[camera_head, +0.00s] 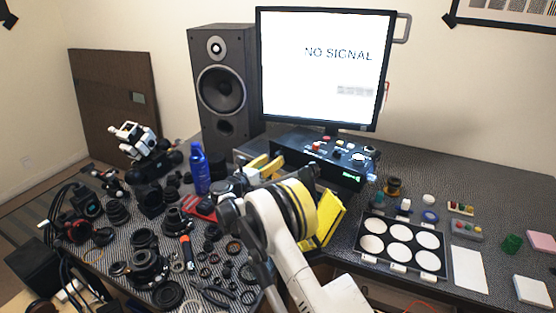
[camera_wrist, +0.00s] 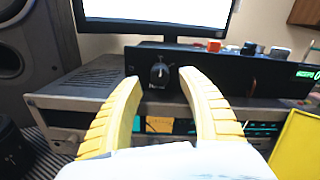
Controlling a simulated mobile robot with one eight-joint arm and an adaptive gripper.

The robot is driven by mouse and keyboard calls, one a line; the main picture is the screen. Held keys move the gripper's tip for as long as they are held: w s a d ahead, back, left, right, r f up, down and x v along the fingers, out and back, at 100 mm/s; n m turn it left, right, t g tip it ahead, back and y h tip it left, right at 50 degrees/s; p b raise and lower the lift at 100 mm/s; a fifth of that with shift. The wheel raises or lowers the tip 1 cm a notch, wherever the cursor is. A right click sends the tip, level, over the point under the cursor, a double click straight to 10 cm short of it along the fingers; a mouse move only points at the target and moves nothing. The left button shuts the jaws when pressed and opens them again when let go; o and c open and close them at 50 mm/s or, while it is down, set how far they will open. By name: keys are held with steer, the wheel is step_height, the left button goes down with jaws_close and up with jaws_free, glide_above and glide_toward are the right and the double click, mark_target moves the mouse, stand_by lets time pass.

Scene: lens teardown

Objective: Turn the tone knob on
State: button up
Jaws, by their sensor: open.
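The knob (camera_wrist: 158,74), dark with a light pointer mark, sits on the front face of a black control box (camera_wrist: 228,80). I take it as the tone knob, though its label is too small to read. The pointer looks roughly upward. My gripper (camera_wrist: 160,78) is open, its two yellow curved fingers to the left and right of the knob in the wrist view. Whether they touch it I cannot tell; nothing is held. In the head view the black box (camera_head: 345,176) stands below the monitor, and my gripper (camera_head: 264,166) reaches its left end. The knob is hidden there.
The monitor (camera_head: 325,75) reads "NO SIGNAL". A speaker (camera_head: 222,90) and blue bottle (camera_head: 200,170) stand left. A grey unit (camera_wrist: 75,92) lies under the black box. A yellow panel (camera_head: 328,222) stands close right of my arm. Lens parts crowd the table's left.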

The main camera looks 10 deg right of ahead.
mark_target(276, 157)
steer(key=shift+b+x, duration=0.4)
steer(key=shift+x, duration=1.55)
jaws_close()
steer(key=shift+m, duration=0.3)
steer(key=m, duration=0.5)
steer(key=shift+m+b, duration=0.3)
steer(key=shift+b, duration=0.1)
steer(key=m, duration=0.5)
steer(key=shift+m, duration=0.3)
